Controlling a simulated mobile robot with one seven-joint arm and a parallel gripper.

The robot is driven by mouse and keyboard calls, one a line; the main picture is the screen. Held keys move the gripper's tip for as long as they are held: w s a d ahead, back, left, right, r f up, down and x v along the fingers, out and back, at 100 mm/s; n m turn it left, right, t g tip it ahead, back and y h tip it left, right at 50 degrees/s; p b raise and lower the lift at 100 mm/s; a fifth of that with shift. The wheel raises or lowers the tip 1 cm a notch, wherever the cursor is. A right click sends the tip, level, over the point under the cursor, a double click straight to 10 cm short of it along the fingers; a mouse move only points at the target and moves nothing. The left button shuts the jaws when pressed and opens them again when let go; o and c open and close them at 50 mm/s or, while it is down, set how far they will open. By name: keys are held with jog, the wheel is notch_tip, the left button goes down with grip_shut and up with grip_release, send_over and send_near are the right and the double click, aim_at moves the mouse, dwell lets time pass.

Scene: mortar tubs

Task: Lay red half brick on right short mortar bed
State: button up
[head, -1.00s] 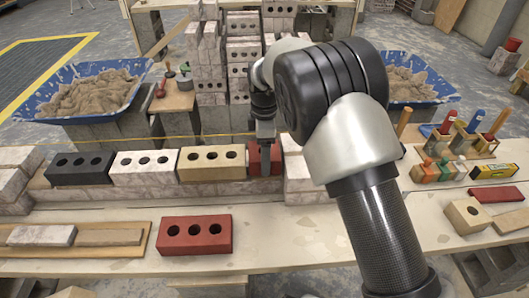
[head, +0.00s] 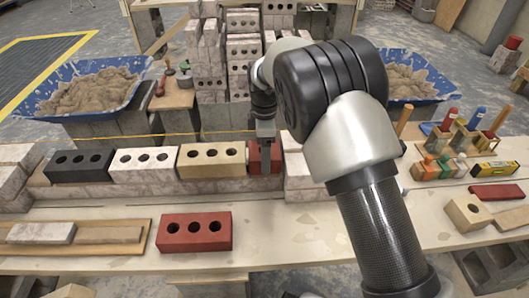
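The red half brick (head: 254,160) stands at the right end of the row of bricks, between a tan three-hole brick (head: 212,162) and a pale block pillar (head: 296,172). It looks level with the row. My gripper (head: 265,157) is over it, with a dark finger in front of its front face and covering its middle. The far finger is hidden, so I cannot see whether the fingers press on the brick. The right short mortar bed is not visible beneath the brick.
A white brick (head: 143,165) and a black brick (head: 80,166) continue the row leftward. A red three-hole brick (head: 195,234) lies on the table in front. Tools (head: 468,140) and a tan half brick (head: 467,213) are at right. Blue mortar tubs (head: 128,97) stand behind.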

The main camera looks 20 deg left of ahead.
jog(key=o, duration=1.7)
jog(key=shift+c, duration=0.2)
jog(key=shift+o, duration=0.9)
jog(key=shift+f, duration=0.1)
notch_tip(320, 180, up, 18)
jog(key=p, duration=0.4)
jog(key=shift+f, duration=0.25)
jog(key=shift+s, duration=0.1)
